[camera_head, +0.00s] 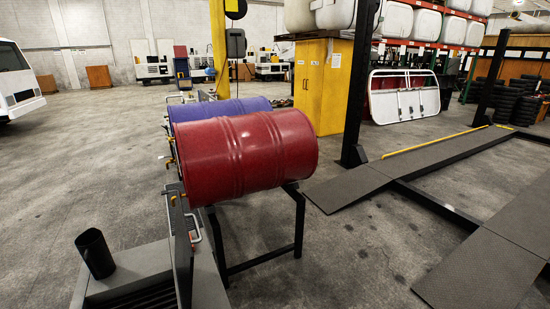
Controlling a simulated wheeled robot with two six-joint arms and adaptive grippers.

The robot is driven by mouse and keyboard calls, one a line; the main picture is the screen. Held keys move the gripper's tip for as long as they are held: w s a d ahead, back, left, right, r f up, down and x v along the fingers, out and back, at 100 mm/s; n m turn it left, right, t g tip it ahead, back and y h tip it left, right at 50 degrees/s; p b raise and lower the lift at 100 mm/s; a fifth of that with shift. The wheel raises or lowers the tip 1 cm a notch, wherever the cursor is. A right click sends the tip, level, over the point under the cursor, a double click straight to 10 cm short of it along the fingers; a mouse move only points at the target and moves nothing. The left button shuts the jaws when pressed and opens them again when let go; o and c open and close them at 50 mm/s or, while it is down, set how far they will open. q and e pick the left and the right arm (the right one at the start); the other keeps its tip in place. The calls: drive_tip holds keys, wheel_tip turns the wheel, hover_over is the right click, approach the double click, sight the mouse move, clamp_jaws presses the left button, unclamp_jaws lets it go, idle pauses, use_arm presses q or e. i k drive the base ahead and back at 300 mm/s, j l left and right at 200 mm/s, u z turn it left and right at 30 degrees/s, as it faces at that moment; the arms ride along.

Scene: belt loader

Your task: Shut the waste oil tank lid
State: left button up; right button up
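The grey waste oil tank (120,285) is at the bottom left, cut off by the picture's lower edge. Its lid (181,245) appears as a narrow grey panel standing upright, seen nearly edge-on, so the lid looks open. A pale handle (196,228) shows at the panel's right side. A black cylinder (95,253) stands up from the tank's left part. Dark slats (148,298) show at the bottom of the tank. Neither of my grippers is in view.
A red drum (245,155) and a blue drum (218,109) lie on a black stand (299,225) just behind and right of the lid. Grey lift ramps (480,260) lie at right. A yellow cabinet (320,85) stands behind. The floor at left is clear.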

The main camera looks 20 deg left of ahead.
sight(184, 262)
drive_tip(key=i+u, duration=0.25)
drive_tip(key=u, duration=0.2)
drive_tip(key=i+l+u, duration=0.2)
drive_tip(key=u, duration=0.25)
drive_tip(key=i+l+u, duration=0.2)
drive_tip(key=u, duration=0.25)
drive_tip(key=i+l+u, duration=0.1)
drive_tip(key=l+u, duration=0.2)
drive_tip(key=u, duration=0.15)
drive_tip(key=i+l+u, duration=0.1)
drive_tip(key=l+u, duration=0.6)
drive_tip(key=u, duration=0.15)
drive_tip(key=j+u, duration=0.15)
drive_tip(key=j, duration=0.15)
